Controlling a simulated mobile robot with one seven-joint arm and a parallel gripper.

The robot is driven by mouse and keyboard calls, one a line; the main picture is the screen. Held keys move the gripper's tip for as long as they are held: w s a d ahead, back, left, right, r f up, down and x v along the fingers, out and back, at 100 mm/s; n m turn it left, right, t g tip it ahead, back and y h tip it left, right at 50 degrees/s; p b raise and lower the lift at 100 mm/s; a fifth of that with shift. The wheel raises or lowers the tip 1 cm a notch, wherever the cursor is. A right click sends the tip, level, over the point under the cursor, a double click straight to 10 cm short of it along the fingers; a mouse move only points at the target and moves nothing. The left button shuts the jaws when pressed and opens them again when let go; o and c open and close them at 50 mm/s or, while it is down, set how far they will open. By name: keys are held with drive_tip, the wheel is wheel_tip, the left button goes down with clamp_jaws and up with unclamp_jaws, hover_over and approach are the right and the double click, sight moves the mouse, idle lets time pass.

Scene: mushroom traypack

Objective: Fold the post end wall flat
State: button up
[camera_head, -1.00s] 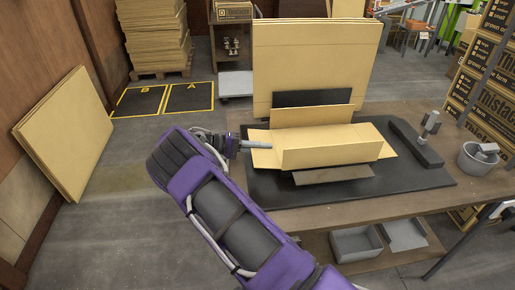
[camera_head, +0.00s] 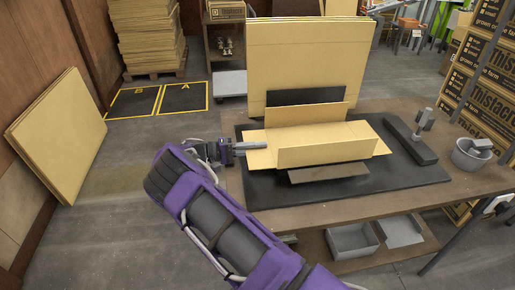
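A tan cardboard tray (camera_head: 325,152) lies on a black mat (camera_head: 410,170) on the workbench. Its long front and back walls stand up. At its left end a tan flap (camera_head: 258,160) lies spread outward, about level. The right end (camera_head: 380,146) is open to view above, with no tall wall standing there. A grey post (camera_head: 424,119) stands on a black bar beyond the right end. My gripper (camera_head: 264,146) is at the left end, over the flap. Its fingers point right as one slim grey shape and look shut and empty. Contact with the cardboard cannot be told.
A large upright stack of cardboard sheets (camera_head: 310,55) stands behind the tray. A dark plate (camera_head: 305,96) stands upright between them. A grey round pot (camera_head: 472,155) sits at the bench's right. Grey bins (camera_head: 352,241) are on the shelf below. Printed boxes rise at right.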

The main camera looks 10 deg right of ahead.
drive_tip(key=shift+o, duration=1)
drive_tip(key=a, duration=1.2)
drive_tip(key=shift+r, duration=0.1)
